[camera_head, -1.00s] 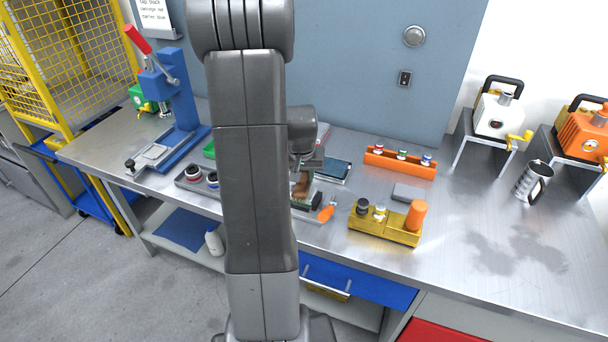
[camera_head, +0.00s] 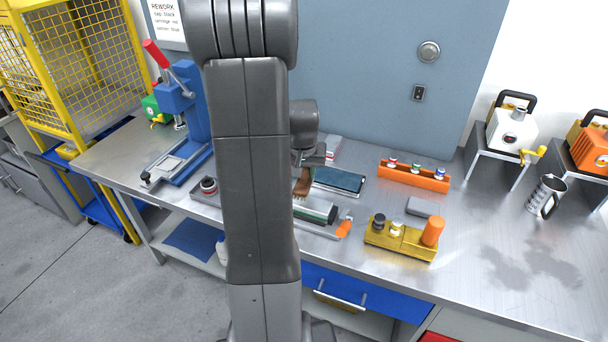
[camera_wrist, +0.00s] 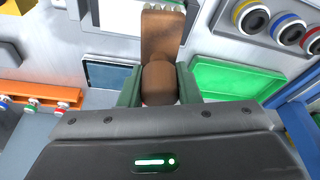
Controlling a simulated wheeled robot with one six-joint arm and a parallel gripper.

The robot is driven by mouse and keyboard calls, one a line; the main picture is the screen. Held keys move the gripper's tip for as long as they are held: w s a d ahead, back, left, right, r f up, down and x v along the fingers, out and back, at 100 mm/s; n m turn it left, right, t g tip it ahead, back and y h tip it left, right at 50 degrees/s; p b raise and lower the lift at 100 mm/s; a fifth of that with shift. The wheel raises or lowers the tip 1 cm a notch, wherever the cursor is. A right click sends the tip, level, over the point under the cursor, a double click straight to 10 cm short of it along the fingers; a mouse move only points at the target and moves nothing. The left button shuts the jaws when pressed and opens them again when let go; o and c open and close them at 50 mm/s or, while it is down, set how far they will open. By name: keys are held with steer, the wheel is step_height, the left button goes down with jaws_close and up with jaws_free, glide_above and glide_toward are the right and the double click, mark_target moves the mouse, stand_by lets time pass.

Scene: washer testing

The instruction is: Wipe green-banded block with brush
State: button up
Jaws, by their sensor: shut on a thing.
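My gripper (camera_head: 308,160) is shut on a brown brush (camera_head: 302,187), which hangs bristles down above the bench in the head view. In the wrist view the brush (camera_wrist: 160,35) is between the two fingers, with its pale bristles at the top edge. The piece with the green band (camera_head: 318,212) lies in a grey fixture with an orange handle (camera_head: 345,225), just right of and nearer than the brush. A gap seems to show between brush and piece. My arm hides the fixture's left part.
A dark tablet (camera_head: 338,180) lies behind the fixture. An orange rack (camera_head: 414,177) and a yellow holder (camera_head: 400,240) with an orange cylinder stand to the right. A blue press (camera_head: 182,115) stands at the left. A green tray (camera_wrist: 235,78) shows in the wrist view.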

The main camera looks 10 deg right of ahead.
steer(key=shift+r+p, duration=0.85)
steer(key=shift+r, duration=0.9)
steer(key=shift+d+f, duration=0.1)
steer(key=shift+d, duration=0.05)
